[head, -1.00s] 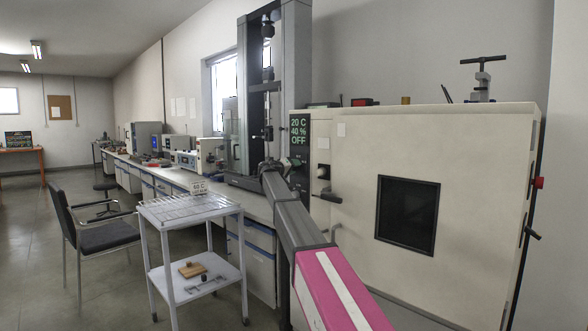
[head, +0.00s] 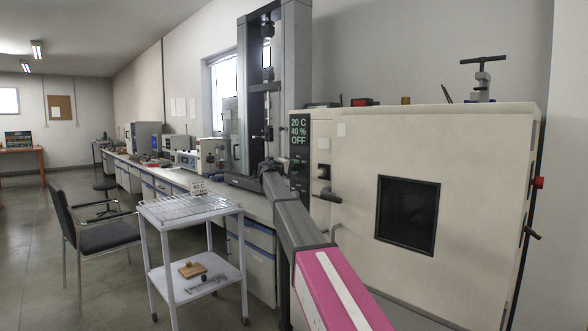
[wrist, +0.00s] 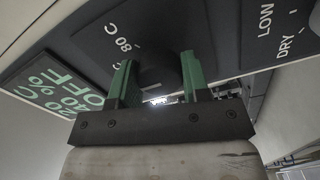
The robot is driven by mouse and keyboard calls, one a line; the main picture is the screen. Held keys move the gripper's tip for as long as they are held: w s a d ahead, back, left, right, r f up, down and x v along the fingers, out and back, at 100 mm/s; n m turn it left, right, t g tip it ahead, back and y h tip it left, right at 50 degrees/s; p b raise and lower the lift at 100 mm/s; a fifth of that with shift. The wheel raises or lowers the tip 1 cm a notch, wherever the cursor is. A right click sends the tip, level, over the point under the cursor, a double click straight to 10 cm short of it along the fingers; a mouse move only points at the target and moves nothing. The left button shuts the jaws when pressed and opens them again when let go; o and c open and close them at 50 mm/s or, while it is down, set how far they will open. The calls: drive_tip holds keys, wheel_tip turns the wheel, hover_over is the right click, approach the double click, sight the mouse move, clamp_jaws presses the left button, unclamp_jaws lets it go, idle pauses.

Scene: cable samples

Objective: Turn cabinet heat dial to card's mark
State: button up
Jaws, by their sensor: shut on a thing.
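The heat dial (wrist: 155,70) is a dark round knob on the cabinet's dark control panel (head: 299,171). In the wrist view my gripper (wrist: 156,78) has its two green fingers shut on the dial, one on each side. "80 C" is printed beside the dial, with a pale tick near it. The dial's own pointer is hidden or too dark to tell. The display (head: 299,130) reads 20 C, 40 %, OFF. The card (head: 199,187) stands at the back of the trolley's top; its small print is hard to read surely.
The beige cabinet (head: 470,150) has a dark window and a door handle (head: 331,196). A white wire-topped trolley (head: 160,213) stands left of my arm, with a chair (head: 95,235) beyond it. A long bench with instruments runs back along the wall. Open floor lies at the left.

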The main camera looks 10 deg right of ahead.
drive_tip(key=o, duration=0.9)
drive_tip(key=shift+o, duration=0.2)
drive_tip(key=shift+a, duration=0.1)
drive_tip(key=v, duration=1)
drive_tip(key=shift+s+a, duration=0.2)
drive_tip(key=shift+a, duration=0.05)
